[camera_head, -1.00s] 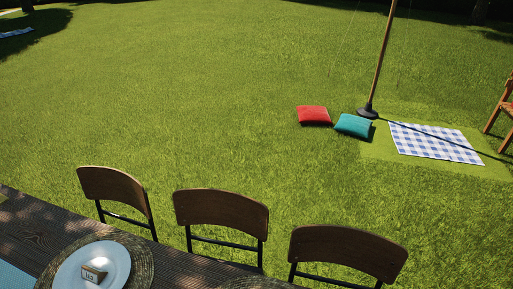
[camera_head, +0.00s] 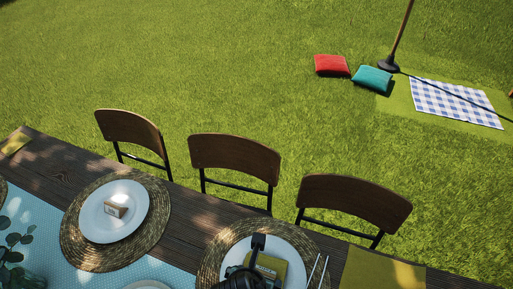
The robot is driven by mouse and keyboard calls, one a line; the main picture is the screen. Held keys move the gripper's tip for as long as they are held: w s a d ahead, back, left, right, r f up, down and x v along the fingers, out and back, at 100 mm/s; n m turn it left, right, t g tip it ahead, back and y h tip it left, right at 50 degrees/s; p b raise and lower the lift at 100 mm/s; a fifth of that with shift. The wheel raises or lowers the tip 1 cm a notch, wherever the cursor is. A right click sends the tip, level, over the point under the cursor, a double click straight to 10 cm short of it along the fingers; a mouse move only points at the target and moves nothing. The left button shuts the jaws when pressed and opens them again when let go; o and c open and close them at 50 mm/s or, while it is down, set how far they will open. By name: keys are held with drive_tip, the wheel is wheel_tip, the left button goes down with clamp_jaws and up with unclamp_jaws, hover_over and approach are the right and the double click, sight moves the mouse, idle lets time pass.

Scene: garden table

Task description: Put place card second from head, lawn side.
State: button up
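A small place card (camera_head: 115,209) with a tan edge and a white face stands on a white plate (camera_head: 96,226). That plate lies on a round woven mat (camera_head: 157,217) at the left of the table. A second white plate (camera_head: 232,257) on a woven mat (camera_head: 214,252) is at the bottom middle, cut off by the frame edge. The writing on the card is too small to read.
Three brown chairs, left (camera_head: 131,128), middle (camera_head: 234,155) and right (camera_head: 355,199), line the dark wooden table (camera_head: 190,208) on the lawn side. A light blue runner (camera_head: 50,262) and olive mats (camera_head: 385,272) lie on the table. Cushions and a checked blanket (camera_head: 455,103) are on the grass.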

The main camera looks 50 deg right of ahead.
drive_tip(key=shift+a+r, duration=0.1)
drive_tip(key=shift+r, duration=0.15)
drive_tip(key=w+r+m+t+h, duration=0.1)
drive_tip(key=w+r+m+t, duration=0.45)
drive_tip(key=w+r, duration=0.75)
drive_tip(key=w+a+r+m+t, duration=0.2)
drive_tip(key=w+r+m+t, duration=0.15)
drive_tip(key=r, duration=0.65)
drive_tip(key=w+a+r+m+t, duration=0.25)
drive_tip(key=w+r+t, duration=0.2)
drive_tip(key=r, duration=0.55)
drive_tip(key=s+a+r+m+t+y, duration=0.1)
drive_tip(key=a+r+m+t, duration=0.25)
drive_tip(key=r, duration=0.65)
drive_tip(key=a+r+m+t+y, duration=0.1)
drive_tip(key=a+r+m+t, duration=0.2)
drive_tip(key=r, duration=0.7)
drive_tip(key=s+a+r+m+t+y, duration=0.1)
drive_tip(key=s+a+r+m+t, duration=0.1)
drive_tip(key=r, duration=0.4)
drive_tip(key=s+a+r+m+t+y, duration=0.2)
drive_tip(key=s+a+r+t, duration=0.1)
drive_tip(key=s+r, duration=0.3)
drive_tip(key=shift+s+a+r+t, duration=0.25)
drive_tip(key=shift+a+r+t, duration=0.15)
drive_tip(key=shift+r, duration=0.1)
